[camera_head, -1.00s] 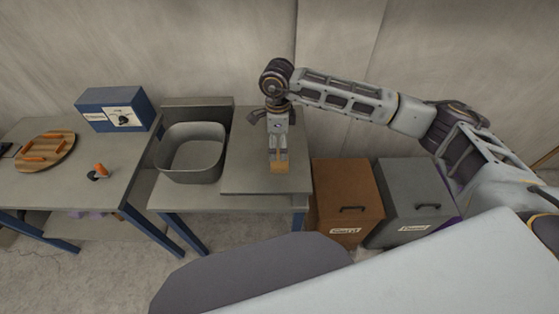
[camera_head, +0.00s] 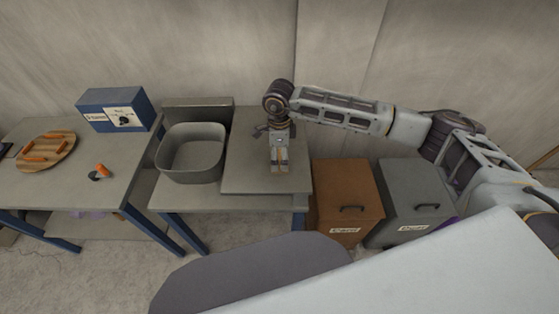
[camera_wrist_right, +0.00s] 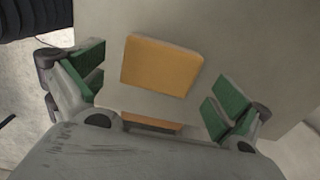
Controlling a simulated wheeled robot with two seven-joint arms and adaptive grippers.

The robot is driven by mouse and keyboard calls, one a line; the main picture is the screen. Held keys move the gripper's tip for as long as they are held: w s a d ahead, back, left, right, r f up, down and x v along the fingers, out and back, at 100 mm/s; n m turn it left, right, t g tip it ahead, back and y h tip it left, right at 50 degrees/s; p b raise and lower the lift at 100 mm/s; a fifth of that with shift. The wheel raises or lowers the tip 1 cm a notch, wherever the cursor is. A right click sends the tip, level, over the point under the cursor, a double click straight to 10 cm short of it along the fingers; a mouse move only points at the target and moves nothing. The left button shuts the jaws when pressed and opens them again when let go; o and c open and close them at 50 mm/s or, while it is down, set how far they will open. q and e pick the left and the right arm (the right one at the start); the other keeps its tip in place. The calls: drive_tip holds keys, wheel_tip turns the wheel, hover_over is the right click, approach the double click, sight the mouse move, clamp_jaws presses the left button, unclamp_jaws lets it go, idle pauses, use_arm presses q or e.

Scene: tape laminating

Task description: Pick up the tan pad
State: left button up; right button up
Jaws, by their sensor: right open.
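The tan pad (camera_wrist_right: 160,65) lies on the grey work surface. In the right wrist view it shows as an orange-tan slab between and just beyond the two green-padded fingers. My right gripper (camera_wrist_right: 160,95) is open around this area, with no finger touching the pad that I can see. A second strip of tan (camera_wrist_right: 152,122) shows nearer the gripper body; I cannot tell what it is. In the head view my right gripper (camera_head: 279,168) points down over the table's right part and mostly hides the pad. My left gripper is not in view.
A grey bin (camera_head: 192,152) stands on the table left of the gripper. A brown box (camera_head: 345,190) and a grey box (camera_head: 412,190) stand right of the table. A left table holds a blue device (camera_head: 113,109) and a round wooden board (camera_head: 45,152).

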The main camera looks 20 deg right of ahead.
drive_tip(key=shift+f, duration=1.3)
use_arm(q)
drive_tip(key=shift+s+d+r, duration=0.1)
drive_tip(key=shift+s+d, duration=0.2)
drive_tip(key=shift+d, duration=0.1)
